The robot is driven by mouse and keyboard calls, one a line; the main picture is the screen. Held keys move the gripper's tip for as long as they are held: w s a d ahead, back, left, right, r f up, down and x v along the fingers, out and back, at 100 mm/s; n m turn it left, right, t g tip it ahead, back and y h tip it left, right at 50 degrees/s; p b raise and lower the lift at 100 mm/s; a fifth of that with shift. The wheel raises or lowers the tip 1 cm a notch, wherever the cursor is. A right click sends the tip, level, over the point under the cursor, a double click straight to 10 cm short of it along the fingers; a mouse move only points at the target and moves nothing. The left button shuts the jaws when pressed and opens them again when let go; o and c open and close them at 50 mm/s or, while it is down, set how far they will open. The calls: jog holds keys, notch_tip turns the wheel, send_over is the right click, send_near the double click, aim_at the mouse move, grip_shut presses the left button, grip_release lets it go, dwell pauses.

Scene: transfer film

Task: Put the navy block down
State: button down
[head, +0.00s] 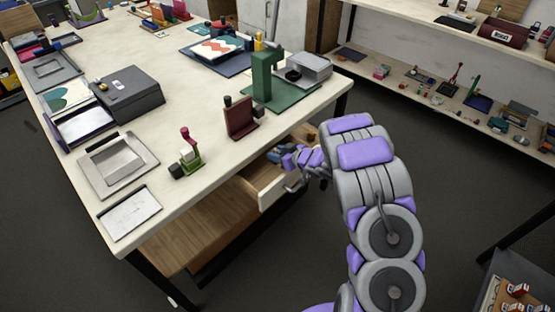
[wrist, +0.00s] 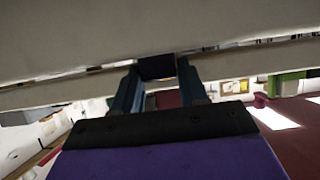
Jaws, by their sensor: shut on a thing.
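The navy block (wrist: 157,67) shows as a small dark piece between my fingertips in the wrist view. My gripper (wrist: 157,75) is shut on it. In the head view my gripper (head: 277,154) is low at the open drawer (head: 268,192) under the table's right edge. The fingers are over or inside the drawer; I cannot tell how deep. The block cannot be made out in the head view. In the wrist view a pale surface lies across the top, close to the block; I cannot tell whether they touch.
The pale table (head: 165,65) stands above the drawer. A dark red stand (head: 240,118) and a green stand (head: 272,90) are near its edge. A grey tray (head: 118,165) and a dark box (head: 128,95) lie farther left. A loaded shelf (head: 450,95) is at right.

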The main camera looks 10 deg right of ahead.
notch_tip(320, 180, down, 2)
jog(key=shift+d+f, duration=0.15)
jog(key=shift+a, duration=0.25)
jog(key=shift+a+f, duration=0.1)
jog(key=shift+f, duration=0.25)
jog(key=shift+s+f, duration=0.1)
jog(key=shift+s, duration=0.05)
jog(key=c, duration=0.6)
grip_release()
jog(key=shift+s+f, duration=0.1)
jog(key=shift+f, duration=0.05)
